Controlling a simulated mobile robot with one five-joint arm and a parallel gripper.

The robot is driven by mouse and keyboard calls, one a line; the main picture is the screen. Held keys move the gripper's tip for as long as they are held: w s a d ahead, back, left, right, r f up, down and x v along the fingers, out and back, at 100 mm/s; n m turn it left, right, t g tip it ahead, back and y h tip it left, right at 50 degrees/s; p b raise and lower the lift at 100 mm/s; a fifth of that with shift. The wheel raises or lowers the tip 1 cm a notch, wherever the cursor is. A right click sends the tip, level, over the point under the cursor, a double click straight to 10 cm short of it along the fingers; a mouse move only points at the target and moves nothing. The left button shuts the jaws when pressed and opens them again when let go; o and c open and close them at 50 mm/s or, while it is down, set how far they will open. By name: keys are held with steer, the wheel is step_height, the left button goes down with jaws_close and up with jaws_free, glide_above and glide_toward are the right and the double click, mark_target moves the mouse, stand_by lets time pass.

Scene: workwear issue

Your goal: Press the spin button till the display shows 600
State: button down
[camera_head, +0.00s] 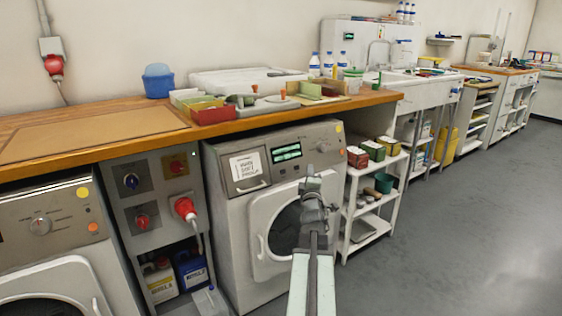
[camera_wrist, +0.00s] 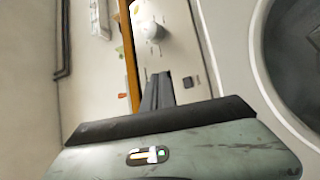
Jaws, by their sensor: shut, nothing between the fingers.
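The middle washing machine (camera_head: 228,208) has a grey control panel with a lit green display (camera_head: 286,153); its digits are too small to read. A round knob (camera_head: 322,147) is right of the display. In the wrist view the panel appears turned sideways, with the knob (camera_wrist: 152,30) at the top and a small dark square button (camera_wrist: 187,82) beside my fingers. I cannot read which button is spin. My gripper (camera_head: 311,178) is shut and empty in front of the panel. Its fingertips (camera_wrist: 157,82) point at the panel; I cannot tell whether they touch it.
The round door (camera_head: 282,232) is below the panel, partly behind my arm. A wooden worktop (camera_head: 300,112) with trays overhangs the machine. A socket panel with a red plug (camera_head: 185,207) stands left, a white shelf trolley (camera_head: 368,195) right. The grey floor (camera_head: 460,220) at right is clear.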

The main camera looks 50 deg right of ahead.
mark_target(297, 168)
step_height(297, 168, up, 3)
steer(key=w+a+n+t, duration=0.2)
steer(key=n+t, duration=0.1)
steer(key=s+d+f+n+t+y+b, duration=0.1)
steer(key=s+f+n+t+y+b, duration=0.1)
steer(key=s+n+t+b, duration=0.1)
steer(key=s+n+b, duration=0.1)
steer(key=s+n, duration=0.1)
steer(key=shift+s+d+f+n+y, duration=0.15)
steer(key=shift+s+f+n+y, duration=0.05)
steer(key=shift+s+n+y, duration=0.2)
steer(key=shift+w+b, duration=0.1)
steer(key=shift+b, duration=0.2)
steer(key=shift+w+d+f+b, duration=0.45)
steer(key=shift+w, duration=0.85)
steer(key=shift+w+d+f+b, duration=0.4)
steer(key=shift+w+d+f, duration=0.05)
steer(key=shift+w, duration=0.85)
steer(key=shift+w+d+f+b, duration=0.45)
steer(key=shift+w, duration=0.85)
steer(key=shift+w+d+f, duration=0.1)
steer(key=shift+w+f, duration=0.05)
steer(key=shift+w, duration=0.2)
